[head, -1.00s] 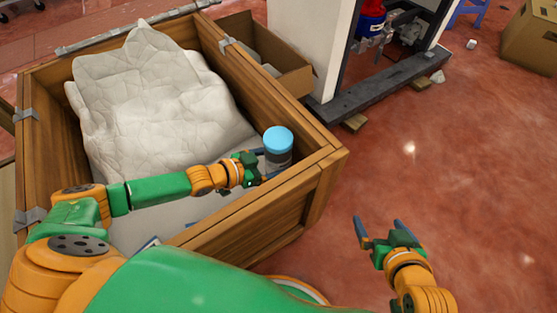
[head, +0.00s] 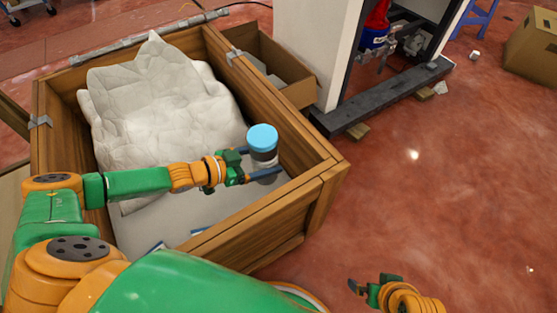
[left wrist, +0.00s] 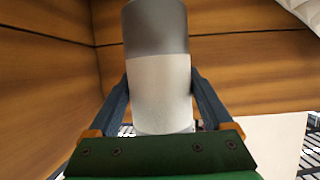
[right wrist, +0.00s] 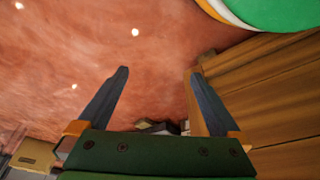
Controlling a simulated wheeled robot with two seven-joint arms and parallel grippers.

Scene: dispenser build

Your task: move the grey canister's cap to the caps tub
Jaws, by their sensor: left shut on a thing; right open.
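The grey canister (head: 265,156) is inside the wooden crate, near its right corner, with its light-blue cap (head: 263,137) on top. It stands about upright; I cannot tell whether its base touches the crate floor. My left gripper (head: 262,163) is shut on the canister body, below the cap. In the left wrist view, the canister (left wrist: 158,85) shows a white lower body and a grey upper band between the fingers; its cap is out of that view. My right gripper (right wrist: 158,74) is open and empty beside the crate, above the red floor. I cannot make out a caps tub.
The wooden crate's (head: 285,205) walls surround my left gripper. A crumpled whitish sheet (head: 150,105) fills its far side. A cardboard box (head: 285,68) adjoins the crate's far right side. A white cabinet (head: 312,50) stands behind. The red floor at right is mostly clear.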

